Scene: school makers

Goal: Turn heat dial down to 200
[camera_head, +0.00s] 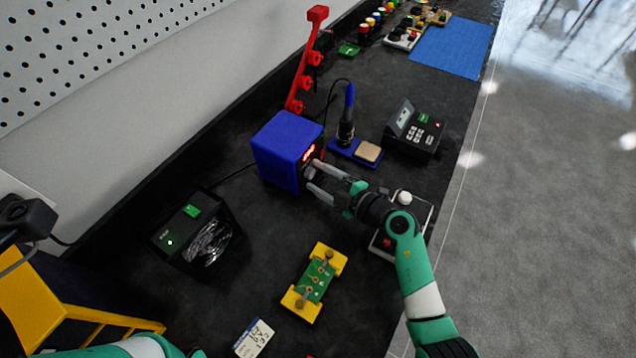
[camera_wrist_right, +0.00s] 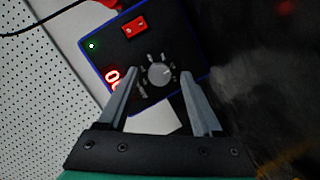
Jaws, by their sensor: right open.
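The soldering station is a blue box (camera_head: 283,145) on the dark bench, with a black front panel and lit red digits; I cannot read the full number. In the right wrist view, its grey round heat dial (camera_wrist_right: 159,74) sits on the black panel (camera_wrist_right: 128,52), below a red switch (camera_wrist_right: 135,27). My right gripper (camera_head: 316,176) is open in front of the panel. In the right wrist view the fingers (camera_wrist_right: 158,88) stand to either side of the dial, apart from it as far as I can tell. My left gripper is not visible; only part of my left arm shows at the bottom edge.
A soldering iron (camera_head: 347,112) stands in its holder beside a tan sponge (camera_head: 368,151). A black keypad device (camera_head: 415,130) is to the right. A yellow clamp with a green board (camera_head: 316,283) and a black box (camera_head: 195,235) lie nearer. A blue mat (camera_head: 452,47) is far back.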

